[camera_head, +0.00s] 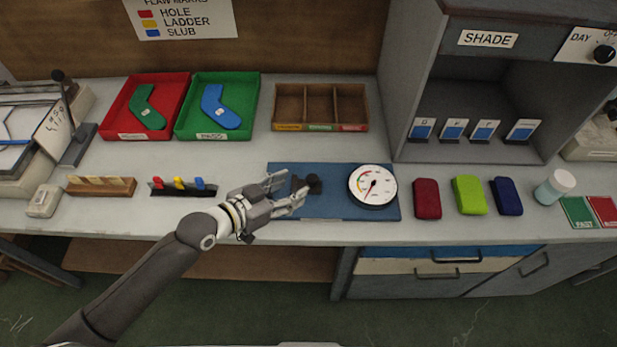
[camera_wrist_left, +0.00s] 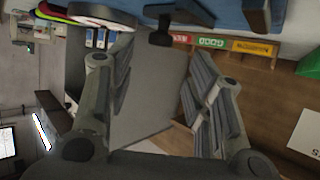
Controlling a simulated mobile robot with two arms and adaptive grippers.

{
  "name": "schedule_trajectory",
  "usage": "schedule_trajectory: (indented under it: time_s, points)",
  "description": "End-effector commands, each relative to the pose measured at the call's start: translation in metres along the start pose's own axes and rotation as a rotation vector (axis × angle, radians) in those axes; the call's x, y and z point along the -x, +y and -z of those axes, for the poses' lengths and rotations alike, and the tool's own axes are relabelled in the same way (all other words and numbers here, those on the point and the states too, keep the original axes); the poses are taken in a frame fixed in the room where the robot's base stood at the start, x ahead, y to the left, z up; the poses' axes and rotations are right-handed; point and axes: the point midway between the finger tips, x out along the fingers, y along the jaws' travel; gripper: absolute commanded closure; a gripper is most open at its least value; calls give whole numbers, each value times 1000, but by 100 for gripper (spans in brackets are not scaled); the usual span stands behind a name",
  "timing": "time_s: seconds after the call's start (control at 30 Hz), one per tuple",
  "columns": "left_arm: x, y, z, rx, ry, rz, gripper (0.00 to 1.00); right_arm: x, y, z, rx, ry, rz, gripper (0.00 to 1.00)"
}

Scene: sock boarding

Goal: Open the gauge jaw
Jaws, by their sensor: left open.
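The gauge (camera_head: 372,186) has a white round dial with a red needle and sits on a blue base plate (camera_head: 340,206) on the bench. Its black jaw part (camera_head: 314,183) stands left of the dial; the split between jaw faces is too small to tell. My left gripper (camera_head: 296,187) is open, over the left part of the plate, with its fingers pointing toward the black jaw part. In the left wrist view, a black knob-like part (camera_wrist_left: 160,30) shows beyond the open, empty fingers (camera_wrist_left: 158,62). Contact cannot be told. My right gripper is not in view.
A wooden three-compartment tray (camera_head: 320,127) stands behind the plate. Red (camera_head: 131,134) and green (camera_head: 203,135) trays hold sock-shaped pieces at back left. Red (camera_head: 427,199), lime (camera_head: 469,194) and blue (camera_head: 507,196) blocks lie right of the dial. A marker rack (camera_head: 183,192) is left.

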Motion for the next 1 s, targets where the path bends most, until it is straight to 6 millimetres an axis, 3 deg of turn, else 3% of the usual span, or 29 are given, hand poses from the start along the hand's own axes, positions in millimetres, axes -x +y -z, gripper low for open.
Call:
schedule_trajectory:
  time_s: [0.2, 0.4, 0.87, 1.0]
  points:
    - [-40, 0, 2, 2, 0, 1, 53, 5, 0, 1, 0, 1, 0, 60]
    - [-64, 0, 0, 1, 0, 1, 53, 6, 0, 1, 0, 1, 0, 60]
    - [-74, 0, 0, 0, -2, 0, 53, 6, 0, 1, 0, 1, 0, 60]
    - [-74, 0, 0, 0, -2, 0, 71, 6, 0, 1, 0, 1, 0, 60]
